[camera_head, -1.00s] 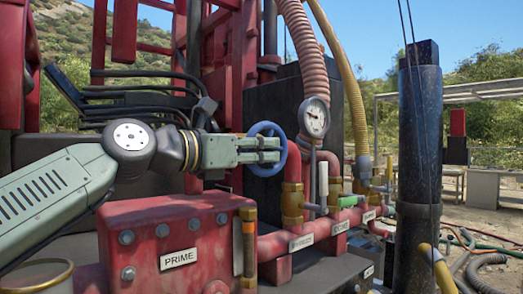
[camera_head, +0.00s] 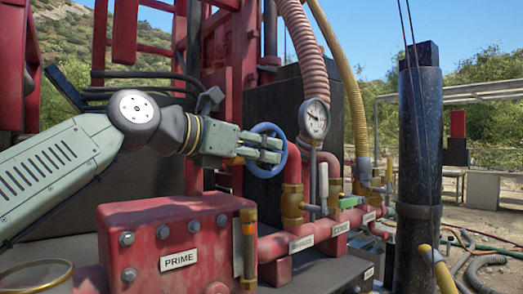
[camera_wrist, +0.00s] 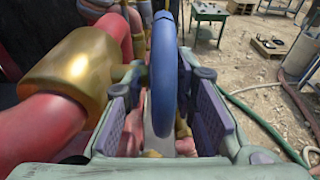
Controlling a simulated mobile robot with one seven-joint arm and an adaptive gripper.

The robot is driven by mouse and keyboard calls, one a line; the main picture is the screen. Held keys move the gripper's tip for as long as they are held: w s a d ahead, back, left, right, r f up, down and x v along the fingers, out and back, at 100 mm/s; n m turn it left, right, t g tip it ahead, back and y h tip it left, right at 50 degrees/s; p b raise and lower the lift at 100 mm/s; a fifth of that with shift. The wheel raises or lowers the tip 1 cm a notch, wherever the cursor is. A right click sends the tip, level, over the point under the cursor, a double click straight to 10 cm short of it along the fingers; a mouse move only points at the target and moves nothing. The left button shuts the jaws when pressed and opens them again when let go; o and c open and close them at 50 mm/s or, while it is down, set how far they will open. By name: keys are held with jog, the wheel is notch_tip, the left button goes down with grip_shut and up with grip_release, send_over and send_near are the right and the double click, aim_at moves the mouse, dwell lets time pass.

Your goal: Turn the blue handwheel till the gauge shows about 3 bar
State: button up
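The blue handwheel (camera_head: 266,174) stands upright on the red pipework, left of the gauge. My gripper (camera_head: 277,149) is at the wheel, its fingers across the rim. In the wrist view, the blue rim (camera_wrist: 164,85) runs between the two ridged finger pads of my gripper (camera_wrist: 166,117). The pads are apart, with gaps beside the rim, so the gripper is open around it. The round white gauge (camera_head: 314,119) faces my body camera. Its needle and scale are too small to read surely. The wheel's hub is partly hidden by the fingers.
A red block marked PRIME (camera_head: 180,259) stands below my arm. A brass-coloured fitting (camera_wrist: 75,70) on a red pipe is close to the left finger. Hoses (camera_head: 490,262) lie on the ground.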

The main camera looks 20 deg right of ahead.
jog(key=shift+a, duration=0.1)
jog(key=v, duration=1.2)
